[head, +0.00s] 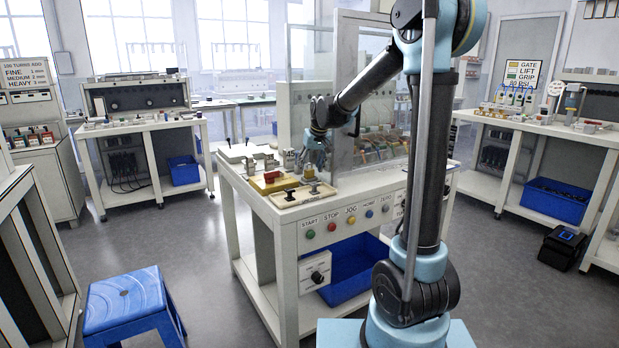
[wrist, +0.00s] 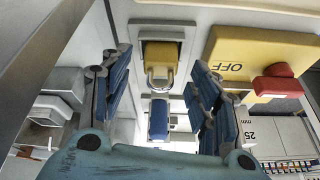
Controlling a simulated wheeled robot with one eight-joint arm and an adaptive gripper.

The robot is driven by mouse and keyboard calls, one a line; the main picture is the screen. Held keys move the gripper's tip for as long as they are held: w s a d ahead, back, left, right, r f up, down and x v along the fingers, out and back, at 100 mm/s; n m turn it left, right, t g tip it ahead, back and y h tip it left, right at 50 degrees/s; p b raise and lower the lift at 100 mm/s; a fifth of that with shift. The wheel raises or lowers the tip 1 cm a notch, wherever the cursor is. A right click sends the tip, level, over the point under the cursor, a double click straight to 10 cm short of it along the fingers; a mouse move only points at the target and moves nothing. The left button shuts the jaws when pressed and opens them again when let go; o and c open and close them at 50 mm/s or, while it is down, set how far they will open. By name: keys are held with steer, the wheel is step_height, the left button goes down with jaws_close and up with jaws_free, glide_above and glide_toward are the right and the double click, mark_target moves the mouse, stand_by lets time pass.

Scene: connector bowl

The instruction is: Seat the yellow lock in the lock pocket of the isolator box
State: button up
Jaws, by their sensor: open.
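The yellow lock (wrist: 161,53), with a grey shackle, sits in a pale holder between my finger pads in the wrist view. It also shows as a small yellow block (head: 308,173) on the bench in the head view. My gripper (wrist: 160,72) is open, a finger on each side of the lock with gaps showing; its height above the lock is hard to tell. In the head view my gripper (head: 314,160) points down just over the lock. The isolator box (wrist: 235,48) is yellow, marked OFF, with a red handle (wrist: 278,84). It stands left of my gripper in the head view (head: 263,187). I cannot make out the lock pocket.
A blue piece (wrist: 158,122) lies beyond the shackle, between my fingers. A pale tray (head: 292,201) with a black knob stands at the bench's front edge. A clear panel (head: 350,100) rises behind. Small metal parts (head: 288,160) stand close by. A blue stool (head: 125,300) is on the floor.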

steer(key=shift+w+a+f, duration=0.15)
steer(key=shift+w+f, duration=0.1)
steer(key=shift+f, duration=0.4)
steer(key=c, duration=1.2)
steer(key=shift+r, duration=0.1)
